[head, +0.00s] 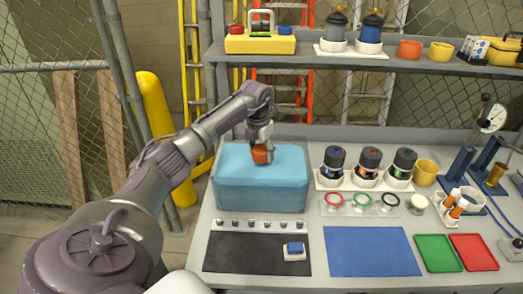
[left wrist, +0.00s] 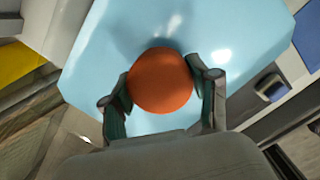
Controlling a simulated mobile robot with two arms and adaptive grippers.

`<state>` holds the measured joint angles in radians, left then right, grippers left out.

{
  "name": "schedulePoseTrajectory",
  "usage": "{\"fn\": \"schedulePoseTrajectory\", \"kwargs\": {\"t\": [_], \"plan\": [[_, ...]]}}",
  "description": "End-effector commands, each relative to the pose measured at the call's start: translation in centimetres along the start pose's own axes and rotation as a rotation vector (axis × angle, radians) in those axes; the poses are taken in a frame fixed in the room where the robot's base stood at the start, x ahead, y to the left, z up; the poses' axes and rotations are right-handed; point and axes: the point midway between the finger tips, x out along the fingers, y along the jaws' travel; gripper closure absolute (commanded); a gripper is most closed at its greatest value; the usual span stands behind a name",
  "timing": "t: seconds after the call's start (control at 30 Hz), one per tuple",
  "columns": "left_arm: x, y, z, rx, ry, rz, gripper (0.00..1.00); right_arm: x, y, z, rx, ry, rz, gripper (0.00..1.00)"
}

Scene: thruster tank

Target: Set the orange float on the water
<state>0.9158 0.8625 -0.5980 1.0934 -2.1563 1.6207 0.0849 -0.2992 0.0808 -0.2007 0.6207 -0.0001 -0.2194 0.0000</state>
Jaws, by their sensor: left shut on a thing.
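The orange float (head: 261,155) is held between the fingers of my left gripper (head: 263,146), over the light blue water tank (head: 230,198). In the left wrist view the float (left wrist: 160,82) shows as a round orange disc between the two fingers of the gripper (left wrist: 162,92), with the pale blue water surface (left wrist: 115,40) behind it. A darker patch shows on the water beside the float. I cannot tell whether the float touches the water. My right gripper does not show.
Right of the tank stand several capped jars (head: 369,165) on a white holder and a yellow cup (head: 425,173). In front lie a black mat (head: 240,252), a blue mat (head: 370,250), a green tray (head: 438,253) and a red tray (head: 474,252). A shelf (head: 340,62) runs behind.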

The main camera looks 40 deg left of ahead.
Motion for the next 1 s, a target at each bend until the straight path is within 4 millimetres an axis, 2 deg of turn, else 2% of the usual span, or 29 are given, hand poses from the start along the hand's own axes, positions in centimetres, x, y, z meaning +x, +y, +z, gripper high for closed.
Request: {"fn": "schedulePoseTrajectory", "kwargs": {"t": [0.57, 1.0], "plan": [[2.4, 0.0, -0.3, -0.001, 0.001, 0.001, 0.53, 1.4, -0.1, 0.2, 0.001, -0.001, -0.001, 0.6], [2.5, 0.0, -0.3, -0.001, 0.0, 0.001, 0.53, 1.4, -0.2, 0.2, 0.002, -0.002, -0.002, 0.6]]}}
